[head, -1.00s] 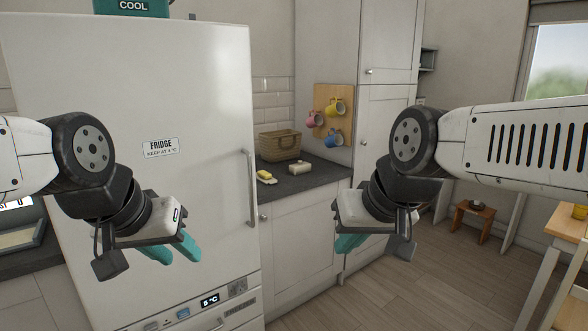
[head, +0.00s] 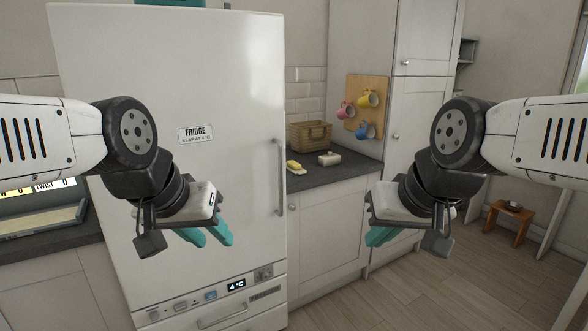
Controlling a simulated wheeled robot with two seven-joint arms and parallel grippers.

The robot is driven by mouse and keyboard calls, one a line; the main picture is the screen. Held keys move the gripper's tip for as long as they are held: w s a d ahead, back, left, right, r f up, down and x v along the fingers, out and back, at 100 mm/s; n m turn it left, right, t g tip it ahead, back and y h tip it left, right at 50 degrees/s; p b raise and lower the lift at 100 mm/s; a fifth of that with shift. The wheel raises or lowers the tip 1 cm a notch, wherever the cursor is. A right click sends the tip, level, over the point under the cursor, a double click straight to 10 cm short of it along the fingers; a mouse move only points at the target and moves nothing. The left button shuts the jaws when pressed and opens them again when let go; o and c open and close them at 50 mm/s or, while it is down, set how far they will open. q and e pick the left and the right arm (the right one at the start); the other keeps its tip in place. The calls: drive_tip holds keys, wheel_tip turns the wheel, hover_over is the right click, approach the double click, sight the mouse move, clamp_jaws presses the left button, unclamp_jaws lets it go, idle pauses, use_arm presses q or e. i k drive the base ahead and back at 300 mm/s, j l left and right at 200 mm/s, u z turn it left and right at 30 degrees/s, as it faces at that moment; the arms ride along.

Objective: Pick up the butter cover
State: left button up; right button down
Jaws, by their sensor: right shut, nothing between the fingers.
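A small pale, cream-coloured block shape, which looks like the butter cover (head: 329,159), sits on the dark worktop (head: 336,176) right of the fridge. Just left of it is yellow butter (head: 293,166) on a small light dish. My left gripper (head: 206,236) hangs in front of the fridge door, its teal fingers apart and empty. My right gripper (head: 381,237) is in front of the lower cupboards, below and right of the butter cover. Its teal fingers are together with nothing between them. Neither gripper touches anything.
The white fridge (head: 110,120) with its upright handle (head: 280,178) fills the left. A wicker basket (head: 309,135) stands behind the butter. A mug board (head: 368,90) hangs on the tall cupboard's side. A small wooden stool (head: 509,220) stands at right on open floor.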

sight(332, 159)
drive_tip(key=i+l+u, duration=0.15)
drive_tip(key=i+l, duration=0.15)
drive_tip(key=i, duration=0.15)
drive_tip(key=i+l+u, duration=0.15)
drive_tip(key=i+l, duration=0.25)
drive_tip(key=i+l+u, duration=0.15)
drive_tip(key=i+l, duration=0.25)
drive_tip(key=i+l+u, duration=0.15)
drive_tip(key=i+l, duration=0.2)
drive_tip(key=i+l+u, duration=0.2)
drive_tip(key=i+l, duration=0.15)
drive_tip(key=l, duration=0.25)
drive_tip(key=i+l+u, duration=0.15)
drive_tip(key=i+l, duration=0.15)
drive_tip(key=l, duration=0.25)
